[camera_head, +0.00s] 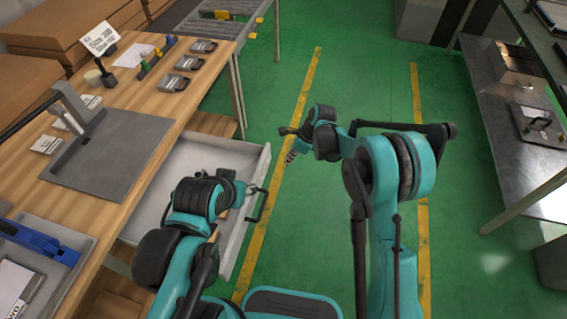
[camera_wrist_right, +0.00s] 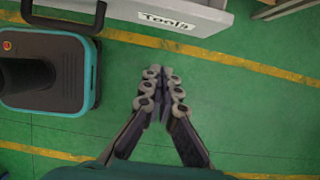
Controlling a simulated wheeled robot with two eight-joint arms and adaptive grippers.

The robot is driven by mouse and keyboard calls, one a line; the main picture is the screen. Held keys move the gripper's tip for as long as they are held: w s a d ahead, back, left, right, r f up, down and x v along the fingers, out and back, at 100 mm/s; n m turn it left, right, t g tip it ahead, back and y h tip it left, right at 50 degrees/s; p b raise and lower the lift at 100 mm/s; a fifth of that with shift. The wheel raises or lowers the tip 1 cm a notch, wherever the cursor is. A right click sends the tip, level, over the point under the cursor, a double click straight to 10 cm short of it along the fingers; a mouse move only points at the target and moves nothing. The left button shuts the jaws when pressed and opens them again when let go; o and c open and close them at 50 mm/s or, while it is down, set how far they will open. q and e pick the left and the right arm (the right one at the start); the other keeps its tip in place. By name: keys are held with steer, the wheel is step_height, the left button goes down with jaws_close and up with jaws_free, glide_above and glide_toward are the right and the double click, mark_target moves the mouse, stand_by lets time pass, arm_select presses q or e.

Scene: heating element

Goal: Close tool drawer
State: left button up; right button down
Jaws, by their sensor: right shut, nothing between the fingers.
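The tool drawer (camera_head: 200,155) is pulled out from under the wooden workbench, a pale grey open box. Its front has a dark handle (camera_head: 258,206). In the right wrist view the drawer front (camera_wrist_right: 215,14) carries a "Tools" label (camera_wrist_right: 170,22) at the top. My right gripper (camera_head: 291,156) is to the right of the drawer, apart from it, over the green floor. It is shut and empty, as the right wrist view (camera_wrist_right: 163,78) also shows. My left arm reaches over the drawer and hides part of it. Its gripper (camera_head: 238,190) is near the handle; its fingers are unclear.
The workbench (camera_head: 135,85) on the left holds a grey mat (camera_head: 115,160), several small metal parts and a blue tool (camera_head: 40,240). A metal shelf (camera_head: 500,130) stands at right. The green floor between, with yellow lines, is clear.

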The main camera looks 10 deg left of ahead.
steer(key=a+f+b, duration=0.4)
steer(key=a+f, duration=0.3)
steer(key=f, duration=0.1)
steer(key=shift+w+a+f+b, duration=0.25)
steer(key=shift+w+f+b, duration=0.05)
steer(key=shift+f, duration=0.05)
